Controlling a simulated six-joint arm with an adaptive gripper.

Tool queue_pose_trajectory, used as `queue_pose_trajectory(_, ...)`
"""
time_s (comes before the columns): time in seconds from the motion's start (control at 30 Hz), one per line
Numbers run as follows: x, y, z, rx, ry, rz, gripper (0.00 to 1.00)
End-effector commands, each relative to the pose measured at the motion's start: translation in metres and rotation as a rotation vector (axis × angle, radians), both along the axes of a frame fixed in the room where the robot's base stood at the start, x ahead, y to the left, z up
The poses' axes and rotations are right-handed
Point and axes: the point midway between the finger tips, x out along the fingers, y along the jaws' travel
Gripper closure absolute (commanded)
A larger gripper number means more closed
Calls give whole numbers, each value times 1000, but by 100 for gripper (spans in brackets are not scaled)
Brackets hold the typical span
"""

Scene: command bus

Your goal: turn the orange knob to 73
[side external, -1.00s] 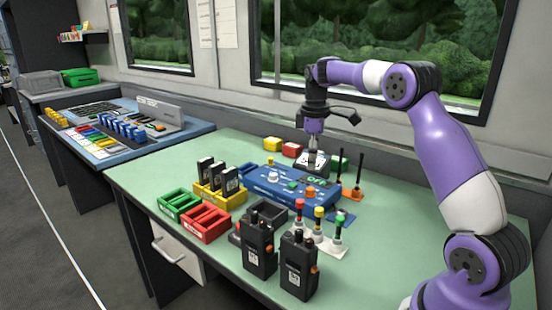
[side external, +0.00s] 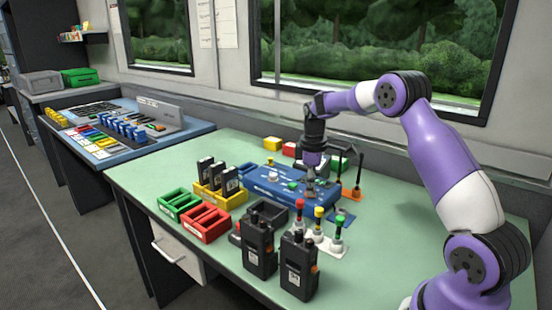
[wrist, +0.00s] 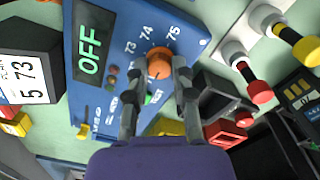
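The orange knob (wrist: 158,62) sits on the blue console (wrist: 195,35), with the printed numbers 73, 74 and 75 around it. In the wrist view my gripper (wrist: 157,76) is open, with one fingertip on each side of the knob; I cannot tell whether they touch it. Which number the knob points to is not clear. The console's display (wrist: 90,52) reads OFF. In the side view my gripper (side external: 309,190) points down over the right part of the console (side external: 262,185) and hides the knob.
A dark box with a card reading 5 73 (wrist: 25,80) stands beside the console. Red- and yellow-capped posts (wrist: 262,92) stand on its other side. Two black radios (side external: 298,265) and red (side external: 205,222) and green (side external: 178,205) trays stand on the green table (side external: 390,250).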

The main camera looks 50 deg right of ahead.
Motion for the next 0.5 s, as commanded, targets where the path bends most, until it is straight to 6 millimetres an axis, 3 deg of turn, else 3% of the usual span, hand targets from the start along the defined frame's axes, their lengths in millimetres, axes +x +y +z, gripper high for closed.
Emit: queue_pose_trajectory(0.5,0,0,-1,1,0,-112,100)
